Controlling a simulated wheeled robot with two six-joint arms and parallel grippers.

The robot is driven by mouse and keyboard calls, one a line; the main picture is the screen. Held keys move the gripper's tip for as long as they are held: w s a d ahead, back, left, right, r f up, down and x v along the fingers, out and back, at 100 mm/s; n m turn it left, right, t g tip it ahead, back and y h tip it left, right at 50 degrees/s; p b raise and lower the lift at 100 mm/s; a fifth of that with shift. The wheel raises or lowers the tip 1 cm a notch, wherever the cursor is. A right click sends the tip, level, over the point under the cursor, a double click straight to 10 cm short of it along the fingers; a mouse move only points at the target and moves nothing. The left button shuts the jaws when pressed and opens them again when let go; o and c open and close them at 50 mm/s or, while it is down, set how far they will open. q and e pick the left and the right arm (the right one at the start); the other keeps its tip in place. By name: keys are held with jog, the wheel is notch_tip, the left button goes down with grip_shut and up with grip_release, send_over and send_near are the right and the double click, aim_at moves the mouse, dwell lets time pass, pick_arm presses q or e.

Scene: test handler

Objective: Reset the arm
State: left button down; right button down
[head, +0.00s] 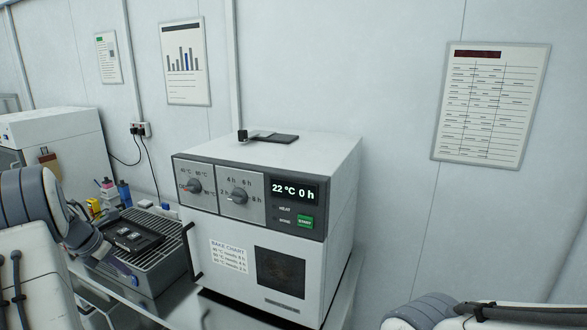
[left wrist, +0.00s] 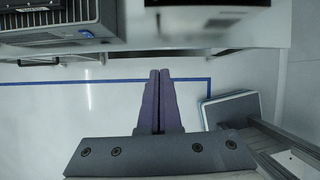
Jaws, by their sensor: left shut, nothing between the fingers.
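My left gripper (left wrist: 160,102) shows in the left wrist view with its two purple fingers pressed together and nothing between them. It hangs in front of the bench edge, over a pale floor. In the head view my left arm comes in from the left, and the left gripper (head: 122,272) is partly visible beside the grey ribbed tray. Part of my right arm shows at the bottom right of the head view, but its gripper is out of view.
A white oven (head: 229,251) with two dials and a display reading 22 °C 0 h stands on the bench; its door is shut. A grey ribbed unit (head: 171,262) holding a black tray (head: 133,238) sits left of it. A blue line (left wrist: 110,82) marks the floor.

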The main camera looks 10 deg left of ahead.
pick_arm(q)
jog(key=w+d+r+n+t+y+b, duration=0.1)
jog(key=w+d+r+n+t+b, duration=0.25)
jog(key=w+d, duration=0.5)
jog(key=w+d+r+n+t, duration=0.2)
jog(key=w+d+r+n, duration=0.35)
jog(key=d, duration=0.65)
jog(key=s+d+n+b, duration=0.1)
jog(key=d+n+b, duration=0.1)
jog(key=d+n, duration=0.55)
jog(key=s+d+f+n+g+b, duration=0.1)
jog(key=s+d+f+n+g, duration=0.2)
jog(key=s+d, duration=0.4)
jog(key=s+d+f+n+g+b, duration=0.2)
jog(key=s+d+f+n+g, duration=0.2)
jog(key=s, duration=1.5)
jog(key=s+d+f+n+g+h+b, duration=0.1)
jog(key=s+d+f+n+g, duration=0.2)
jog(key=s+d+f+n, duration=0.4)
jog(key=s+d+f, duration=0.1)
jog(key=s+d, duration=0.3)
jog(key=s, duration=0.2)
jog(key=shift+f+g, duration=0.3)
jog(key=shift+g, duration=0.05)
